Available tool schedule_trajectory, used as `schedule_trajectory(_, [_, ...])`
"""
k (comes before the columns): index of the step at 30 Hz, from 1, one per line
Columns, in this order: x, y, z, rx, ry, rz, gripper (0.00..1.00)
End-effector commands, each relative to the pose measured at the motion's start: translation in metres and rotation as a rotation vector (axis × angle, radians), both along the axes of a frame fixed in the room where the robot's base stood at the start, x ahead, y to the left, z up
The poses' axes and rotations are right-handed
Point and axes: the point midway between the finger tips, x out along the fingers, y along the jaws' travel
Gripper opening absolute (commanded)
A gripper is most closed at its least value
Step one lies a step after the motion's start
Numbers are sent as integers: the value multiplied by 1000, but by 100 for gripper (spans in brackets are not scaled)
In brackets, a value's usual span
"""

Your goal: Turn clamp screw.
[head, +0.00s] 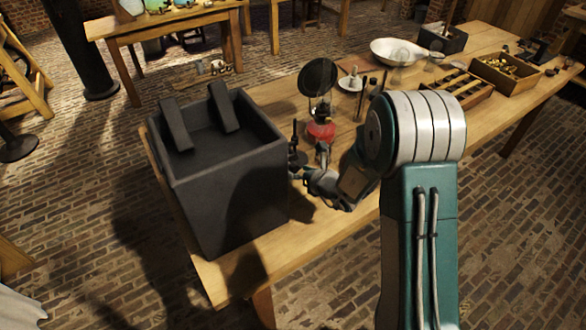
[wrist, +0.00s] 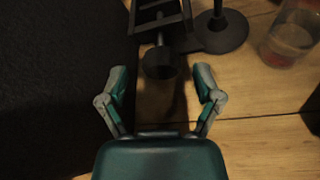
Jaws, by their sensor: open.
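My gripper (head: 297,172) is low over the workbench, just right of the big dark box. In the wrist view my gripper (wrist: 161,76) has its two fingers spread apart with nothing between the tips. A dark round knob-like piece (wrist: 159,63), which may be the clamp screw, lies just ahead of the fingertips and roughly centred between them. It sits below a black slatted frame (wrist: 160,18). I see no contact between the fingers and the knob. In the head view a small dark upright fitting (head: 296,150) stands by the gripper, and its details are too small to tell.
The dark open box (head: 230,195) with two slabs stands close on the left. A black round-based stand (wrist: 222,32) and a glass jar (wrist: 291,38) stand ahead right. A red-based item (head: 321,131) stands behind the gripper. Wooden trays (head: 507,75) lie farther right.

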Motion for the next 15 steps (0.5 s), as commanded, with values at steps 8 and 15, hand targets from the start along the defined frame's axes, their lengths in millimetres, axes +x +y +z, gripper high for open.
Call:
schedule_trajectory(8, [13, 14, -7, -4, -1, 0, 83])
schedule_trajectory(15, [13, 14, -7, -4, -1, 0, 65])
